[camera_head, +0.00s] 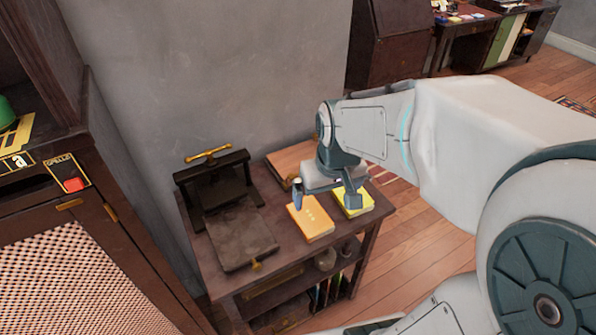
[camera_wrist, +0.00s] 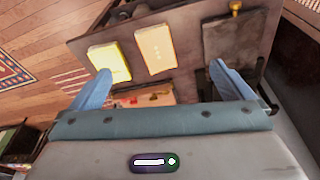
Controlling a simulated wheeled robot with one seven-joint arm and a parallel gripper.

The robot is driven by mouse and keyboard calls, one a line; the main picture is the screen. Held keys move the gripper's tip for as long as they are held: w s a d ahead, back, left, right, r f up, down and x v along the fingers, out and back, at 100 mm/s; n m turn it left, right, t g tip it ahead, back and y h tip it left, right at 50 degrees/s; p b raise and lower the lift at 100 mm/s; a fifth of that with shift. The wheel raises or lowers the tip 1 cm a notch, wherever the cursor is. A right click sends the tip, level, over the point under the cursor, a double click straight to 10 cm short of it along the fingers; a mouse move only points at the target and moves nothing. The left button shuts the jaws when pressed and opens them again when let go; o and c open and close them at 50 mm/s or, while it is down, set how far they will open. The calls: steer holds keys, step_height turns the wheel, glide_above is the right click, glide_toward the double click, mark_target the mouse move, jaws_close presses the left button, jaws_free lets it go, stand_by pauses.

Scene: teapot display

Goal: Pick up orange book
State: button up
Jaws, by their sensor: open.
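The orange book (camera_head: 310,219) lies flat on the small dark wooden table (camera_head: 288,255), near its front edge, with a few small marks on its cover. It also shows in the wrist view (camera_wrist: 156,49), ahead of and between my two fingers. My gripper (camera_head: 326,197) is open and empty above the table, over the back of the books. It shows in the wrist view (camera_wrist: 165,88) with its fingers spread wide. A yellow book (camera_head: 355,202) lies to the right of the orange book, with a gap between them, partly hidden by a finger.
A dark press with a brass handle (camera_head: 232,215) stands left of the orange book. A larger brown book or folder (camera_head: 288,160) lies at the back of the table. A cabinet (camera_head: 80,225) stands at left, and the grey wall (camera_head: 215,75) is behind.

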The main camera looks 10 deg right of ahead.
steer(key=n, duration=0.2)
glide_above(310, 216)
steer(key=s, duration=0.3)
steer(key=s+x, duration=0.2)
steer(key=x, duration=0.7)
steer(key=w+f, duration=0.1)
steer(key=shift+g, duration=0.3)
steer(key=f, duration=0.4)
steer(key=w+f, duration=0.1)
steer(key=f, duration=0.9)
steer(key=shift+w, duration=0.4)
steer(key=c, duration=1)
